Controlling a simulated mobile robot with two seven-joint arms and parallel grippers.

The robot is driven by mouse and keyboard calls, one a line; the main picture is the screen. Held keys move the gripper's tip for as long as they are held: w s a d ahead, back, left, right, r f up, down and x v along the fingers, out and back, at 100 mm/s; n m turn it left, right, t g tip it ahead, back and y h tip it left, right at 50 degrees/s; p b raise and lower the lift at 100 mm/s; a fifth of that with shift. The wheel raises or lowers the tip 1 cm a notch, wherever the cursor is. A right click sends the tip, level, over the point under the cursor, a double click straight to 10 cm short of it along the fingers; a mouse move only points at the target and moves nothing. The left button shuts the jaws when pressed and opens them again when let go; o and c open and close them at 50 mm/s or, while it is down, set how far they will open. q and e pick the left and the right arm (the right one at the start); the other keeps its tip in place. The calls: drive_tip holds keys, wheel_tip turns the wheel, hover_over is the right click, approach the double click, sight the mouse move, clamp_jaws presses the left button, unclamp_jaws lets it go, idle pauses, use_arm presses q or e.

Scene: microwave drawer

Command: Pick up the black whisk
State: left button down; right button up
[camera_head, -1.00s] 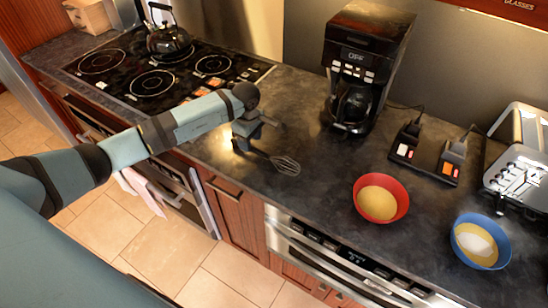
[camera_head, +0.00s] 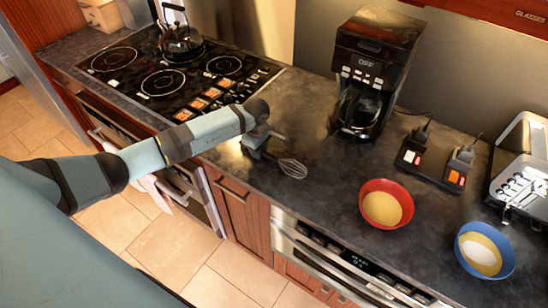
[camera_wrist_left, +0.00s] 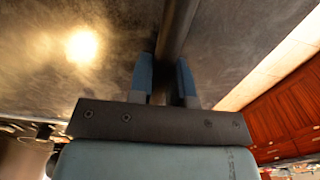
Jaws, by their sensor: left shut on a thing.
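The black whisk's wire head (camera_head: 292,168) shows in the head view, pointing right over the dark countertop (camera_head: 315,205). My left gripper (camera_head: 257,148) is at its handle end, low over the counter near the front edge. In the left wrist view the whisk's dark handle (camera_wrist_left: 178,28) runs between the two blue fingers of my left gripper (camera_wrist_left: 165,80), which is shut on it. The gripper and arm hide part of the handle in the head view. I cannot tell whether the whisk touches the counter. My right gripper is not in view.
A coffee maker (camera_head: 372,75) stands behind and right of the whisk. A red bowl (camera_head: 386,204) and a blue bowl (camera_head: 484,250) stand further right. The stovetop (camera_head: 165,82) with a kettle (camera_head: 180,42) lies left. The counter between whisk and red bowl is clear.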

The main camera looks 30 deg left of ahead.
use_arm(q)
drive_tip(key=shift+r, duration=0.1)
wheel_tip(320, 180, up, 20)
drive_tip(key=b, duration=0.4)
idle(0.6)
